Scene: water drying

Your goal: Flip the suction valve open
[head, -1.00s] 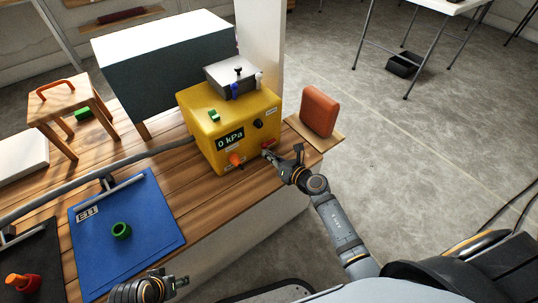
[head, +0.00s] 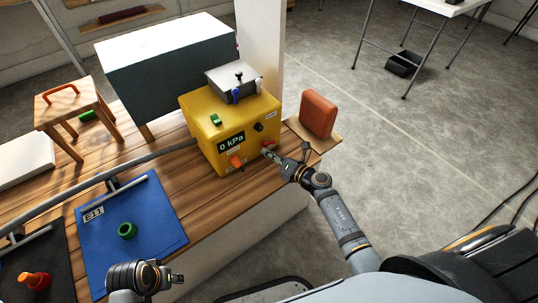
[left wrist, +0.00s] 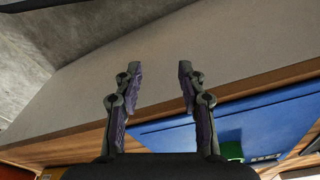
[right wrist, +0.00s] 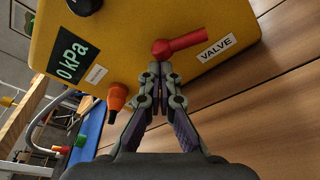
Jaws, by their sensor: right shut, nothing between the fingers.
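The yellow pump box (head: 208,110) stands on the wooden bench with its display reading 0 kPa. The red valve lever (right wrist: 180,44) sits on its front face beside a VALVE label (right wrist: 216,48) in the right wrist view. In the head view the lever (head: 268,146) is partly hidden by my right gripper (head: 265,152). My right gripper (right wrist: 160,68) is shut and empty, its fingertips just at the lever's round end; I cannot tell whether they touch. My left gripper (head: 180,279) is away at the bench's front edge; it shows open and empty in the left wrist view (left wrist: 160,68).
An orange knob (right wrist: 117,96) sticks out of the box beside my right gripper. A red-brown block (head: 318,114) stands right of the box. A grey hose (head: 105,176) crosses the bench.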

